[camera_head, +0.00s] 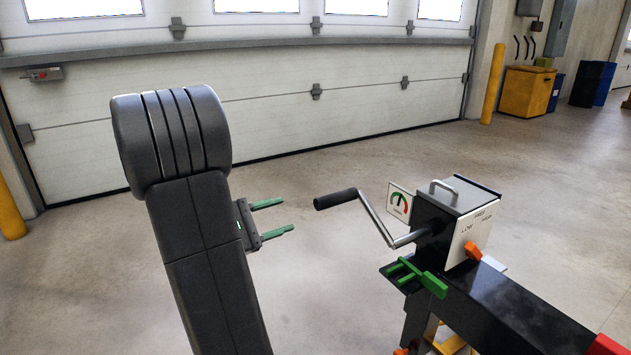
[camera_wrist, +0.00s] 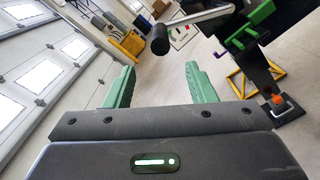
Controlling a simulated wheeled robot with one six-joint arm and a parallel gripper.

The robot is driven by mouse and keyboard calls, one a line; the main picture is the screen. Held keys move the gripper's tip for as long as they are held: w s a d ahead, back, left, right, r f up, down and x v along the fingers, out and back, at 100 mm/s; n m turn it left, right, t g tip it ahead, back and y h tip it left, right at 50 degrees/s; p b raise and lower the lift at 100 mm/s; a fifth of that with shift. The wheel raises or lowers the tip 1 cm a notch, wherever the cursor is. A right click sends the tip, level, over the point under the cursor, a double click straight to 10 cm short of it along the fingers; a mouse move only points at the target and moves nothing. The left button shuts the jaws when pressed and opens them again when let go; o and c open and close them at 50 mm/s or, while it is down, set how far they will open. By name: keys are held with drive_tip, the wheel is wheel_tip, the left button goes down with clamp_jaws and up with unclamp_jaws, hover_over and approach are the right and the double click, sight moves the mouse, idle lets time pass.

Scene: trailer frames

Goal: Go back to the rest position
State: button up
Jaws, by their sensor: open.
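My gripper (camera_head: 272,219) is at the left-middle of the head view, its two green fingers apart and pointing right with nothing between them. In the wrist view my gripper (camera_wrist: 160,84) is also open and empty. A crank handle (camera_head: 336,199) with a black grip and a bent metal arm juts left from a grey gear box (camera_head: 459,210). The grip is to the right of my fingertips and apart from them. The black grip (camera_wrist: 160,40) also shows beyond the fingers in the wrist view.
The box sits on a black trailer beam (camera_head: 500,300) with a green lever (camera_head: 432,284) and an orange knob (camera_head: 473,251). A white garage door (camera_head: 280,110) stands behind. A yellow post (camera_head: 493,85) and an orange cabinet (camera_head: 527,92) are at the back right. Floor between is clear.

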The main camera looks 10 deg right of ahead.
sight(330, 201)
drive_tip(key=b+x, duration=0.2)
drive_tip(key=x, duration=1.1)
drive_tip(key=shift+w+d, duration=0.1)
drive_tip(key=shift+d, duration=0.3)
drive_tip(key=shift+a, duration=0.1)
drive_tip(key=p+v, duration=0.2)
drive_tip(key=v, duration=1.1)
drive_tip(key=b+x, duration=0.2)
drive_tip(key=x, duration=1.1)
drive_tip(key=shift+d+f, duration=0.1)
drive_tip(key=shift+d, duration=0.15)
wheel_tip(330, 201, down, 12)
drive_tip(key=w+n+p, duration=0.2)
drive_tip(key=n+p, duration=0.3)
drive_tip(key=n, duration=0.4)
drive_tip(key=v, duration=0.6)
